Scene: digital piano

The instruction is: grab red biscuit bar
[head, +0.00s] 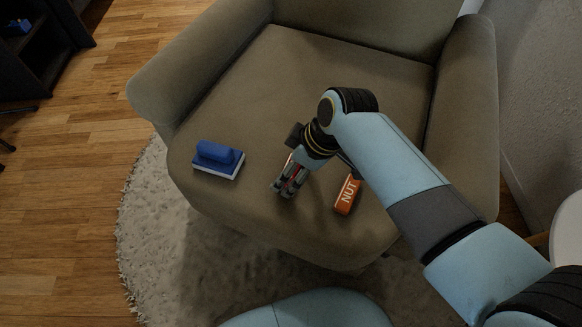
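An orange-red bar with white lettering reading "NUT" (347,195) lies on the armchair seat near its front edge, partly covered at its top by my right arm. My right gripper (284,187) points down at the seat, left of this bar and apart from it. A small patch of red (293,171) shows between the fingers. The fingers and wrist hide most of it, so I cannot tell if it is a separate red bar or whether it is gripped. My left gripper is not in view.
A blue-handled brush or block with a white base (219,160) sits on the left of the seat. The armchair (330,60) has raised armrests on both sides. A light round rug (150,230) lies below, and the seat's middle back is clear.

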